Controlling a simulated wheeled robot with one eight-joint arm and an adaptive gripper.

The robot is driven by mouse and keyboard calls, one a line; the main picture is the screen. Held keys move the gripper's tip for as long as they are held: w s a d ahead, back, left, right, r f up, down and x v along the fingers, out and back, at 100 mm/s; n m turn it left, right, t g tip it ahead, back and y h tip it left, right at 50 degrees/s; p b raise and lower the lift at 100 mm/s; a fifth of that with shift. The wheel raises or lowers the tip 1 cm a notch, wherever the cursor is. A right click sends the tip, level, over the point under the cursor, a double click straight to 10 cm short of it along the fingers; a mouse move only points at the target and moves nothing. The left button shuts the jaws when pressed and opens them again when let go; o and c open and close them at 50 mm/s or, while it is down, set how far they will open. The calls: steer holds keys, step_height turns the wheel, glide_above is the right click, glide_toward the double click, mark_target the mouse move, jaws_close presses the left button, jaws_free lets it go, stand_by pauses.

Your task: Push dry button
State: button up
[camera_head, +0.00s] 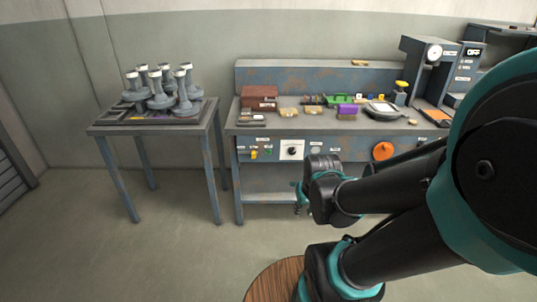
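I cannot read a label that says "dry" on any control, so I cannot tell which one is the dry button. The workbench front holds a white dial plate (291,150), small yellow controls (253,154) and a large orange round knob (383,151). A dark display reading "OFF" (473,52) is on a grey cabinet at the far right, with small labelled controls below it. My gripper (300,198) is in front of the workbench, below its control panel and apart from it. My wrist hides most of the gripper, and its fingers are too small to judge.
The workbench top (245,126) holds a brown box (259,97), a green item (338,99), a purple item (347,111) and a grey scale-like tray (382,110). A side table (205,124) at left carries several grey stands. My arm covers the right side. Floor between is clear.

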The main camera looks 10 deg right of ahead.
jaws_close()
stand_by(1.1)
